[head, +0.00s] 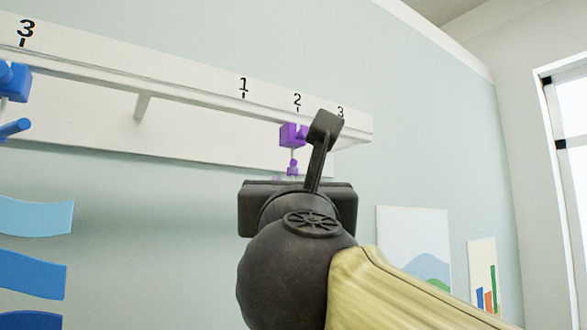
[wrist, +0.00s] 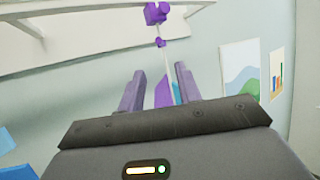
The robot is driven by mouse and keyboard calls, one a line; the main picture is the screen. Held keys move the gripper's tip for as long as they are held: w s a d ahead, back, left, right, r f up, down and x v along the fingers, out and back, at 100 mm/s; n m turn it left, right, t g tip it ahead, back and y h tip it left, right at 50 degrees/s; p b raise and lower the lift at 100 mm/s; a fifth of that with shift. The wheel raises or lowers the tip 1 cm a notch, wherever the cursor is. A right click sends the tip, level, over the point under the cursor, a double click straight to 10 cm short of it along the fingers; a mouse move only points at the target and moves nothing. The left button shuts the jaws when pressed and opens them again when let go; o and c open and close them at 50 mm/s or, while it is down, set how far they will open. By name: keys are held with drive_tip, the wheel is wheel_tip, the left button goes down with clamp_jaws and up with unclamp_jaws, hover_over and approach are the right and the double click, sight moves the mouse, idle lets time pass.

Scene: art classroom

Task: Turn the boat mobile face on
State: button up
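A purple hanger clip (head: 293,135) hangs from the white rail below the label 2, with a small purple bead under it. In the wrist view the clip (wrist: 157,14) carries a thin pale string running down to a purple piece (wrist: 163,93) with a teal piece (wrist: 177,93) beside it. These pieces look like part of a mobile; their full shape and facing are hidden. My gripper (wrist: 159,69) is open, its two fingers apart, with the purple and teal pieces showing between them. I cannot tell whether they touch. In the head view my dark wrist hides the hanging pieces.
The white rail (head: 190,88) runs along the wall above my gripper. A blue hanger (head: 14,82) and wavy blue strips (head: 35,215) hang at the far left. A hill picture (head: 413,235) and a bar chart picture (head: 484,270) are on the wall at right.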

sight(293, 164)
drive_tip(key=p+x, duration=1.4)
drive_tip(key=x, duration=0.3)
drive_tip(key=shift+w+r, duration=0.1)
drive_tip(key=shift+w, duration=0.1)
clamp_jaws()
